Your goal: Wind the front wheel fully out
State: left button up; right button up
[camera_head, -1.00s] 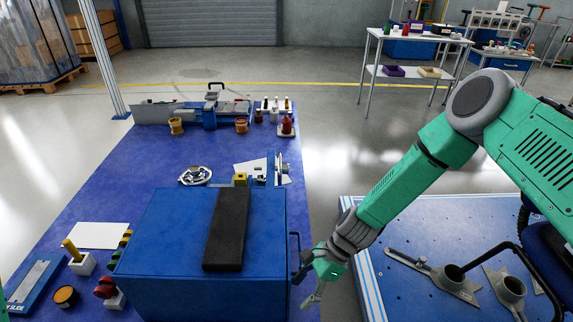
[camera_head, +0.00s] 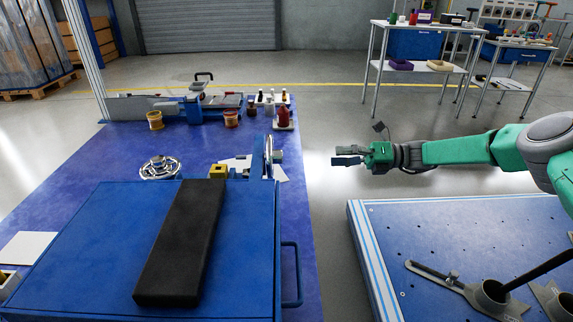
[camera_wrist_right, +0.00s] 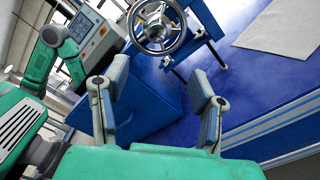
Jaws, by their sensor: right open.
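A silver handwheel with a knob shows nearly face-on in the right wrist view (camera_wrist_right: 157,27), on a blue frame. A wheel (camera_head: 268,157) on a blue upright shows edge-on in the head view, at the right edge of the blue mat, and looks like the same one. My right gripper (camera_head: 362,143) is open and empty, in the air right of that wheel and apart from it. Its two spread fingers (camera_wrist_right: 160,85) point towards the wheel in the wrist view. Another silver wheel (camera_head: 159,167) sits farther left on the mat. My left gripper is out of view.
A blue cabinet (camera_head: 90,225) with a black pad (camera_head: 182,240) on top and a side handle (camera_head: 297,275) stands in front. A blue perforated table (camera_head: 450,225) is at right. Jars (camera_head: 283,117) stand at the back. Floor between mat and table is clear.

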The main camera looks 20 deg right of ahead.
aim_at(274, 157)
jog(key=b+x, duration=0.3)
jog(key=x, duration=1.1)
jog(key=shift+a, duration=0.3)
jog(key=shift+r, duration=0.15)
jog(key=c, duration=1)
jog(key=shift+d, duration=0.2)
jog(key=shift+c, duration=0.7)
